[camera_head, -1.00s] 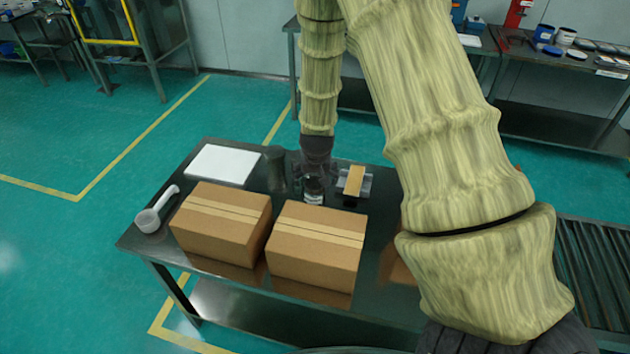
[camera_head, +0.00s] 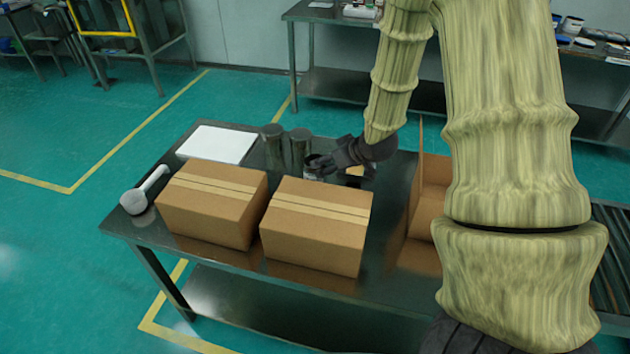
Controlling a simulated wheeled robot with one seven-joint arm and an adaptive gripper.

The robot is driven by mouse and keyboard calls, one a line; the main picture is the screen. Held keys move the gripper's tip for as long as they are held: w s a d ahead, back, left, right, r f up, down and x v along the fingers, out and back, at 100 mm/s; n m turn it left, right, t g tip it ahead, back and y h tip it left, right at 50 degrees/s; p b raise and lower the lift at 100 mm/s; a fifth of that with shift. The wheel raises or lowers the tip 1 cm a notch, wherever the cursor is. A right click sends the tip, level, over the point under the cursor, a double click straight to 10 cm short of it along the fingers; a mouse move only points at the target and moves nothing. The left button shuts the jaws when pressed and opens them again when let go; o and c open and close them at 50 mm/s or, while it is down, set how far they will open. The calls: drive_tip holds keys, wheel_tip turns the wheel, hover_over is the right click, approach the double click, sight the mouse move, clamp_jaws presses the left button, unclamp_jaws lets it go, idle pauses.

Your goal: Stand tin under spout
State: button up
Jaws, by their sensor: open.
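A small tin (camera_head: 313,175), dark at the top with a paler side, stands on the dark metal table (camera_head: 390,300) behind the right closed carton. My gripper (camera_head: 322,163) is low over the table, pointing left, with its open fingers at the tin. I cannot tell whether they touch it. The gripper and the carton hide part of the tin. Two dark cylinders (camera_head: 272,146) stand just left of and behind it. I cannot make out a spout.
Two closed cartons (camera_head: 212,205) (camera_head: 316,226) fill the table's front. An open carton (camera_head: 427,205) stands at the right, partly behind my arm. A white board (camera_head: 217,143) and a pale scoop-like tool (camera_head: 144,192) lie at the left. A yellow-framed stand (camera_head: 105,35) is at the back left.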

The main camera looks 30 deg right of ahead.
sight(323, 167)
drive_tip(key=shift+a+x, duration=0.2)
drive_tip(key=shift+x, duration=1.15)
drive_tip(key=shift+a+x, duration=0.2)
drive_tip(key=shift+x, duration=1.1)
drive_tip(key=shift+w+f+p, duration=0.3)
drive_tip(key=shift+w+f, duration=0.15)
drive_tip(key=shift+f, duration=0.05)
drive_tip(key=shift+w+f+n+y+p, duration=0.3)
drive_tip(key=shift+w+f+p, duration=0.05)
drive_tip(key=shift+w+f, duration=1.05)
drive_tip(key=shift+w+r, duration=0.1)
drive_tip(key=c, duration=1.2)
drive_tip(key=shift+r, duration=0.1)
